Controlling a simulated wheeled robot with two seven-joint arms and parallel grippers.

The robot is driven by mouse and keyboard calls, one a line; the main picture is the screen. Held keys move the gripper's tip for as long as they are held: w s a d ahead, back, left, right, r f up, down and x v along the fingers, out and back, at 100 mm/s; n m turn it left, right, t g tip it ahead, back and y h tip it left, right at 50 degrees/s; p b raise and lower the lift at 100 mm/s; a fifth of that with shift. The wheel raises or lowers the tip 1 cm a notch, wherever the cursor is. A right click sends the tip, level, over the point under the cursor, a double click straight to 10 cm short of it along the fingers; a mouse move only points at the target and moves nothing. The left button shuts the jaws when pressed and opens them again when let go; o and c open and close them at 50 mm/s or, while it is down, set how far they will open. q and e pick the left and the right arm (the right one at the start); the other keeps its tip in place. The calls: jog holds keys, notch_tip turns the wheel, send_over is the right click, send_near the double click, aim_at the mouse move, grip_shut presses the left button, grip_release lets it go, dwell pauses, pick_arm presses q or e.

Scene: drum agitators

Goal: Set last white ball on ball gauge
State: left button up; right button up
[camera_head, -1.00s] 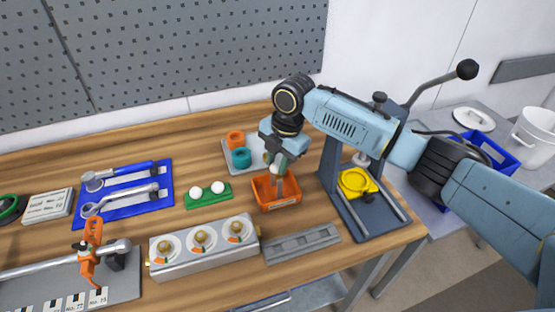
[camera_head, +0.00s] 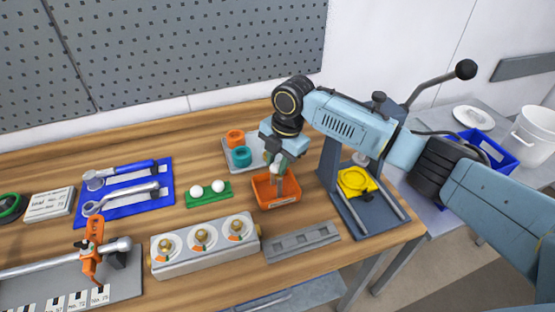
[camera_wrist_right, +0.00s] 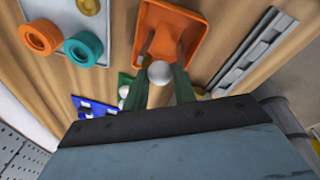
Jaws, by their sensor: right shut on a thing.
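The ball gauge appears to be the green block (camera_head: 208,199), with two white balls (camera_head: 217,186) side by side on top. An orange tray (camera_head: 276,196) stands to its right. My right gripper (camera_head: 277,170) is above the tray, shut on a white ball (camera_head: 274,169). In the right wrist view the ball (camera_wrist_right: 159,73) sits between the two fingertips, with the orange tray (camera_wrist_right: 190,22) beyond it. The green block (camera_wrist_right: 124,80) is partly hidden at the left there. My left gripper is out of view.
A grey plate with orange and teal rings (camera_head: 241,156) is behind the orange tray. A press with a yellow part (camera_head: 356,182) stands to the right. A grey box with three dials (camera_head: 203,245) and a slotted grey bar (camera_head: 301,241) lie in front.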

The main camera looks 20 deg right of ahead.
jog(key=o, duration=1)
jog(key=shift+f, duration=0.1)
jog(key=r, duration=0.4)
jog(key=d+r, duration=0.1)
jog(key=r, duration=0.4)
jog(key=d+r, duration=0.1)
jog(key=r, duration=0.3)
jog(key=shift+s+r, duration=0.25)
jog(key=shift+s, duration=0.15)
